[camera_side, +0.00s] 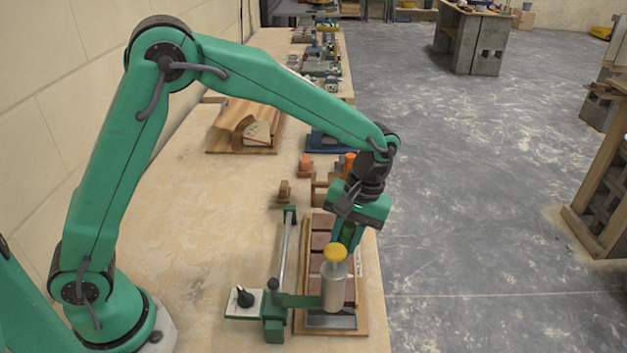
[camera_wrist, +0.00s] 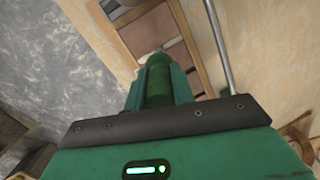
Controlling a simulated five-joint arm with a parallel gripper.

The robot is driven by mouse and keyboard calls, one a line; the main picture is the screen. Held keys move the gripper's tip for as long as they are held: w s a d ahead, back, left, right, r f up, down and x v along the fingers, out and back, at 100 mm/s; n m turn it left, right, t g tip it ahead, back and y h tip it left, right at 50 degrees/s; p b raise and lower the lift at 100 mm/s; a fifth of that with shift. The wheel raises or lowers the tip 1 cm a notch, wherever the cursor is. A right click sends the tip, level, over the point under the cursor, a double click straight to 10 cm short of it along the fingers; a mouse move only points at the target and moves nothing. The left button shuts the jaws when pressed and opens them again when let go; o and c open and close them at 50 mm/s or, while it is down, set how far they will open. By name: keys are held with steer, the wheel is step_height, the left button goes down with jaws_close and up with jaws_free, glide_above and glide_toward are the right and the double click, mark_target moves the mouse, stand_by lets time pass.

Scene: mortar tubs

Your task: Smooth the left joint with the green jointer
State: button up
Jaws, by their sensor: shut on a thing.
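My gripper (camera_side: 346,238) points down over the right side of the brick panel (camera_side: 307,262), near its middle. Its fingers, also in the wrist view (camera_wrist: 158,82), are closed around a green cylindrical handle (camera_wrist: 158,63), which looks like the green jointer. The jointer's lower end is hidden, so I cannot tell whether it touches the bricks. The panel holds reddish-brown bricks in a wooden frame; it also shows ahead of the gripper in the wrist view (camera_wrist: 197,74). The left joint is too small or covered to make out clearly.
A metal rod (camera_side: 286,245) runs along the panel's left. The table's left is clear.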

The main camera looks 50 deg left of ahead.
steer(key=shift+w+d, duration=0.1)
steer(key=shift+w, duration=0.05)
steer(key=shift+w+d+f, duration=0.1)
steer(key=shift+w+d, duration=0.25)
steer(key=shift+d, duration=0.05)
steer(key=shift+w+d, duration=0.15)
stand_by(0.5)
steer(key=shift+w+d, duration=0.35)
steer(key=shift+w+d, duration=0.2)
steer(key=shift+w, duration=0.05)
stand_by(0.4)
steer(key=shift+w+d, duration=0.3)
stand_by(0.4)
steer(key=s+v, duration=0.1)
steer(key=v, duration=0.6)
steer(key=shift+s+a+r, duration=0.2)
steer(key=shift+s+a, duration=0.1)
steer(key=shift+s, duration=0.05)
